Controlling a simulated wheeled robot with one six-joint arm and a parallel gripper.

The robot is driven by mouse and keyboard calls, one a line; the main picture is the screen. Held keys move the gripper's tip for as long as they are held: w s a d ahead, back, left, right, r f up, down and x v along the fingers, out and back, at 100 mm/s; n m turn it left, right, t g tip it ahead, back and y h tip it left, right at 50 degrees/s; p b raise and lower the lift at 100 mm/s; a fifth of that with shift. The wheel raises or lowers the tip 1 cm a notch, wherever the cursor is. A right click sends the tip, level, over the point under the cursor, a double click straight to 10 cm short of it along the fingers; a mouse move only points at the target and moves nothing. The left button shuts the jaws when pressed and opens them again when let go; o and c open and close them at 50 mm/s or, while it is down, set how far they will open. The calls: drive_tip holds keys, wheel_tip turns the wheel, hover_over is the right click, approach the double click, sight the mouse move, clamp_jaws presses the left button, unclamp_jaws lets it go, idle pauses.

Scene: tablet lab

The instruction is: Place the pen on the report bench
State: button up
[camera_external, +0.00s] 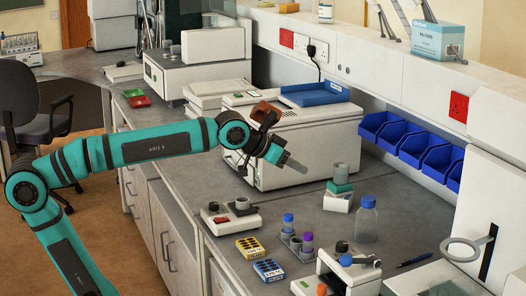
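A dark, slim pen (414,260) with a bluish look lies on the grey bench top (325,218) at the lower right, to the right of a clear bottle with a blue cap. My gripper (297,166) hangs in front of the large white instrument, well up and left of the pen and apart from it. Its fingers overlap from this side, so whether they are open or shut does not show. No label marks any surface as the report bench.
A tube rack (297,245), a clear bottle (366,222), small boxes (249,247) and devices crowd the near bench. Blue bins (419,145) line the wall behind. An office chair (40,125) is at left.

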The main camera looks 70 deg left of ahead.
drive_tip(key=s+a+f+t, duration=0.2)
drive_tip(key=s+a+t, duration=0.1)
drive_tip(key=s, duration=0.6)
drive_tip(key=s+a+f+t+y, duration=0.1)
drive_tip(key=s+a+f+t, duration=0.1)
drive_tip(key=s, duration=0.7)
drive_tip(key=shift+s+a+f+t+y, duration=0.35)
drive_tip(key=shift+a+t, duration=0.35)
drive_tip(key=shift+a, duration=0.25)
